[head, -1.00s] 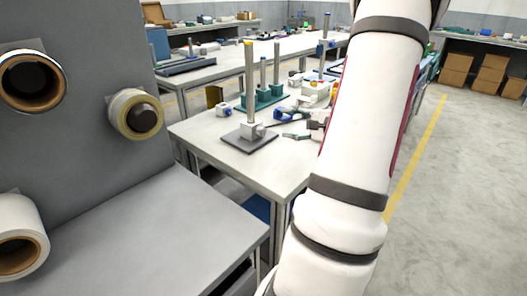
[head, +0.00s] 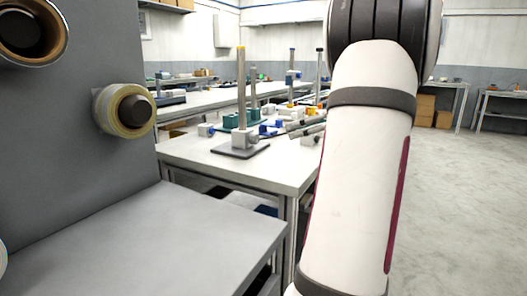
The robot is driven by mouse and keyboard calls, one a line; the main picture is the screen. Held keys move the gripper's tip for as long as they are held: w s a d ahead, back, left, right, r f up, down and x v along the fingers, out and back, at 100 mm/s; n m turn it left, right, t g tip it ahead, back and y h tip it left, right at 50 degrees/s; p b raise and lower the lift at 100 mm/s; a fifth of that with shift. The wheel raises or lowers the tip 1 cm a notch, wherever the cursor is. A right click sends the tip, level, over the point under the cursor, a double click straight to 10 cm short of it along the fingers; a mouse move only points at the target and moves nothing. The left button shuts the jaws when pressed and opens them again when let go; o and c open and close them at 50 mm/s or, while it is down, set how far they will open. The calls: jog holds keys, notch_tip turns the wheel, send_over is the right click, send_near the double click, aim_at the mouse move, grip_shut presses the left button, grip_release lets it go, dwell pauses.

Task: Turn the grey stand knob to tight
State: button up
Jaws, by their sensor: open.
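A stand with a dark flat base (head: 239,151), a light grey block and a tall post with a yellow top (head: 241,90) stands upright on the near light-topped table. A small grey knob (head: 255,137) seems to stick out from the right side of its block; its setting is too small to read. My gripper (head: 291,131) shows partly at the left edge of my arm, its two grey fingers pointing left toward the stand. It is open, empty and apart from the knob. The rest of it is hidden behind my arm.
Teal stands (head: 232,121) and small blue and grey parts crowd the table behind the grey stand. A grey panel (head: 85,130) with tape reels (head: 125,109) rises at left above a bare grey bench (head: 160,235). Floor at right is clear.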

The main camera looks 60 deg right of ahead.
aim_at(257, 140)
jog(key=p+x, duration=0.3)
jog(key=x, duration=1)
jog(key=shift+w+f, duration=0.2)
jog(key=shift+w, duration=0.1)
grip_shut()
